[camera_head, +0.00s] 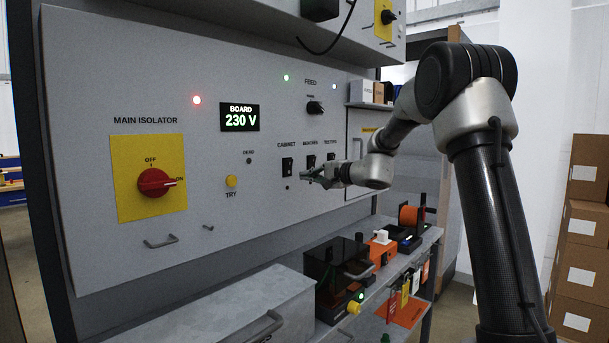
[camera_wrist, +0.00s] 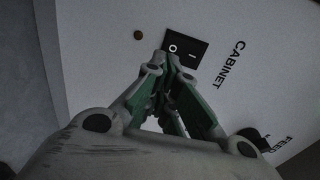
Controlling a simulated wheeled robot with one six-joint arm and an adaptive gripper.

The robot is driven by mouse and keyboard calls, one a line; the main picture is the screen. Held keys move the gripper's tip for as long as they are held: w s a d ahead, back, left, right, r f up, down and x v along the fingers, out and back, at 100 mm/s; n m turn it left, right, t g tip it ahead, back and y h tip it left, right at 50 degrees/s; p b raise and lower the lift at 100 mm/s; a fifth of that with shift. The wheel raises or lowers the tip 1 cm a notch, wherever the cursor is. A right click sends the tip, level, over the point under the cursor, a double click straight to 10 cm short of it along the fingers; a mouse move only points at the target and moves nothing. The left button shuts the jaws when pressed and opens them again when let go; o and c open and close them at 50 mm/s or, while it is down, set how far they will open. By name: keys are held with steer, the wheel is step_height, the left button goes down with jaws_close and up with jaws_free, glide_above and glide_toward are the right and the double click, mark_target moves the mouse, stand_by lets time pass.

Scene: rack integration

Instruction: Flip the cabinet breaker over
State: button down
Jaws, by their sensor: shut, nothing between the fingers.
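The cabinet breaker (camera_head: 287,166) is a black rocker switch under the label CABINET on the grey panel. In the wrist view the breaker (camera_wrist: 184,46) shows its O and I marks, just beyond my fingertips. My gripper (camera_head: 312,176) is shut and empty, close to the panel, slightly right of and below the breaker in the head view. In the wrist view my gripper (camera_wrist: 172,68) has its fingertips at the breaker's lower edge; I cannot tell whether they touch it. A small dark indicator (camera_wrist: 138,35) sits beside the breaker.
Two similar breakers (camera_head: 311,161) stand to the right, partly near my gripper. The red main isolator knob (camera_head: 155,182) points to ON. The display (camera_head: 240,117) reads 230 V. A feed knob (camera_head: 314,107) is above. A shelf below holds a dark box (camera_head: 335,262) and other equipment.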

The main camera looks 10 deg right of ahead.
steer(key=s+d+f, duration=0.1)
steer(key=s+d, duration=0.4)
steer(key=s, duration=0.2)
steer(key=shift+f, duration=0.2)
steer(key=s+f+g, duration=0.1)
steer(key=s+f, duration=0.1)
steer(key=f, duration=0.1)
steer(key=s+f+g, duration=0.2)
steer(key=s+f, duration=0.1)
steer(key=s+f+n+g, duration=0.1)
steer(key=s+f, duration=0.2)
steer(key=shift+s+a+f+g, duration=0.1)
steer(key=shift+s+f+g, duration=0.15)
steer(key=shift+g, duration=0.05)
steer(key=s+f+n+g+h, duration=0.1)
steer(key=s+f+n+g, duration=0.1)
steer(key=s, duration=0.5)
steer(key=s+f+n+g+h, duration=0.1)
steer(key=s+f+g, duration=0.15)
steer(key=s, duration=0.45)
steer(key=s+d+r+n+h, duration=0.2)
steer(key=s+d+n+h, duration=0.1)
steer(key=s, duration=0.7)
steer(key=s+d+r+n+h, duration=0.3)
steer(key=s+n+h, duration=0.1)
steer(key=s, duration=0.6)
steer(key=shift+d+r, duration=0.15)
steer(key=shift+d, duration=0.25)
